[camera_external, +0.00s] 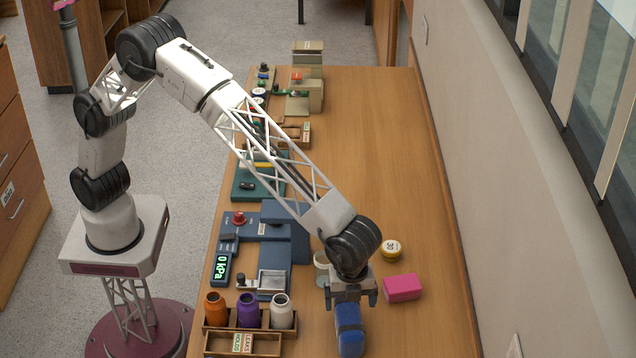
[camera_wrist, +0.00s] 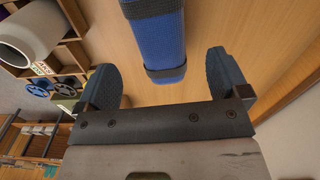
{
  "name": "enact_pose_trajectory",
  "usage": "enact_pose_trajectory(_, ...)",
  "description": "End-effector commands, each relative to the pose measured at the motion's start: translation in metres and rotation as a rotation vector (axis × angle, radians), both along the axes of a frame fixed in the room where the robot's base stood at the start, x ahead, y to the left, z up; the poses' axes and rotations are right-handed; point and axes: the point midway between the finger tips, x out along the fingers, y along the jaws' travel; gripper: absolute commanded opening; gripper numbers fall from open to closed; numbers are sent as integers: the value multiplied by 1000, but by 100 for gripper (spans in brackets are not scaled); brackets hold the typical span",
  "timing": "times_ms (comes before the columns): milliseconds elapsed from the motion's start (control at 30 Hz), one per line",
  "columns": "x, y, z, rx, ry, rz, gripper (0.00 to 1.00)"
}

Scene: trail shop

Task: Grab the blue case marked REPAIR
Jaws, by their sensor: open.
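A blue, soft-looking case (camera_external: 350,330) with dark straps lies on the wooden table at the bottom of the external view. In the wrist view, the blue case (camera_wrist: 156,40) enters from the top edge, with two black bands across it. No REPAIR marking is readable on it in either view.
A wooden rack (camera_external: 240,342) with bottles is further left. The table's right side is clear up to the wall.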

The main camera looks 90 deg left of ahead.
Motion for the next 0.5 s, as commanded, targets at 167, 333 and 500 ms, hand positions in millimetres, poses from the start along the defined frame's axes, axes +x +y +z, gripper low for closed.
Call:
enact_pose_trajectory(167,0,0,-5,0,0,0,94)
enact_pose_trajectory(333,0,0,-22,1,1,0,94)
enact_pose_trajectory(500,0,0,-41,0,0,0,94)
